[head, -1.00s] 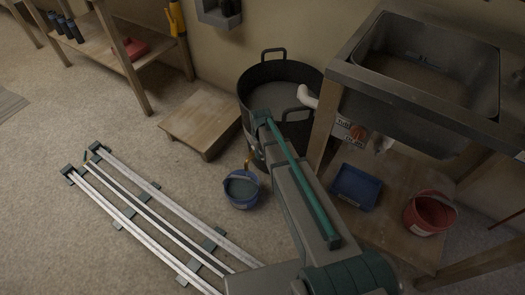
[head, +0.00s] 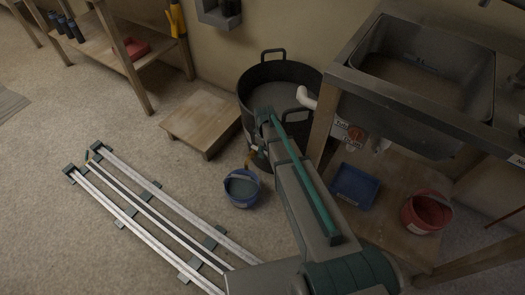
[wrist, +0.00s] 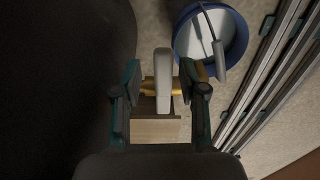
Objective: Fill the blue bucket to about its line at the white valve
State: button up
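The blue bucket (head: 242,188) stands on the floor in front of the black tub (head: 247,95). Its inside looks pale grey-blue; I cannot make out its line or how the level compares. In the wrist view the bucket (wrist: 238,62) is at the upper right, with its handle across the opening. The white valve (wrist: 163,75) has an upright white lever over a brass body (wrist: 149,88). My gripper (wrist: 162,88) is open around the lever, one finger on each side, with gaps visible. In the head view my arm hides the lever.
A low wooden platform (head: 200,121) stands left of the tub. Rails (head: 150,215) lie on the floor at the left. A sink bench (head: 345,77) is at the right, with a blue tray (head: 355,187) and red bucket (head: 427,212) on its lower shelf.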

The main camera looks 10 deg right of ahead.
notch_tip(320, 180, up, 12)
jog(key=p, duration=0.8)
dwell(0.6)
jog(key=s+f+m+g, duration=0.25)
jog(key=s+f, duration=0.25)
jog(key=s, duration=1)
jog(key=s+f+m+g, duration=0.2)
jog(key=s+f+m, duration=0.25)
jog(key=s, duration=1.05)
jog(key=s+f+m+g, duration=0.2)
jog(key=s+f, duration=0.4)
jog(key=s, duration=0.9)
notch_tip(320, 180, up, 14)
jog(key=p, duration=1.4)
